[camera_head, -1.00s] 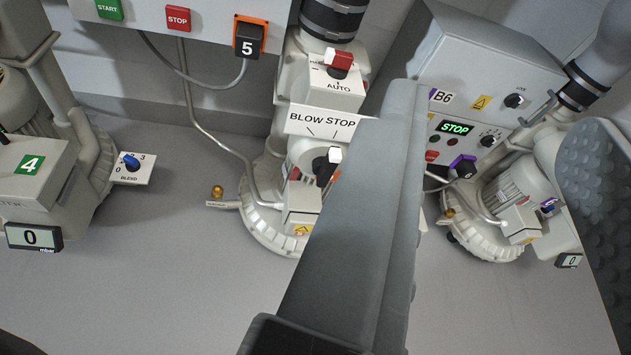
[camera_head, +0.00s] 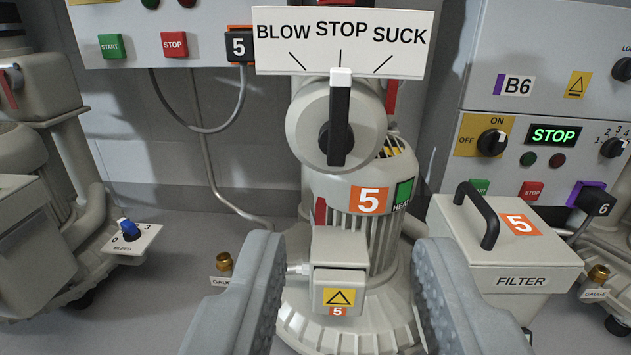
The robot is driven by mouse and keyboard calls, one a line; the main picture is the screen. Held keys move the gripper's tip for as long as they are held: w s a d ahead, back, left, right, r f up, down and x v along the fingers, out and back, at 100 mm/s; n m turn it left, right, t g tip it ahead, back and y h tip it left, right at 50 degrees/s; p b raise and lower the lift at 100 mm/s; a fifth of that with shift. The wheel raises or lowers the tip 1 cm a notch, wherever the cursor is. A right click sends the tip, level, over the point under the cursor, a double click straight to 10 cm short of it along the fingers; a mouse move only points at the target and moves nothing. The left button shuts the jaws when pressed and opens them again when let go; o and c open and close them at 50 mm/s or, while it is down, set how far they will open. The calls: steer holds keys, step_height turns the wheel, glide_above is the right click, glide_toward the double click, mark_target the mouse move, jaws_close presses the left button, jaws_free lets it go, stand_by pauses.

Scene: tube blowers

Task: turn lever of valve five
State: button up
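The lever of valve five (camera_head: 340,125) is a black handle with a white tip. It stands upright on a round grey valve body (camera_head: 306,128), its tip under the word STOP on the BLOW STOP SUCK sign (camera_head: 340,42). Below it is the blower motor (camera_head: 338,218) with an orange 5 label. My gripper (camera_head: 345,255) is open and empty. Its two grey padded fingers stand wide apart at the bottom of the view, left and right of the blower's base, nearer the camera and lower in the picture than the lever. Nothing touches the lever.
A filter box (camera_head: 525,255) with a black handle stands to the right, below the B6 control panel (camera_head: 545,150). A start/stop box (camera_head: 135,45) hangs at upper left. A bleed knob (camera_head: 128,230) is at left. Gauge fittings (camera_head: 224,262) flank the base.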

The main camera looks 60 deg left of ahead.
mark_target(338, 129)
steer(key=x, duration=1.1)
steer(key=f+x, duration=0.1)
steer(key=x, duration=0.5)
steer(key=shift+a, duration=0.2)
jaws_close()
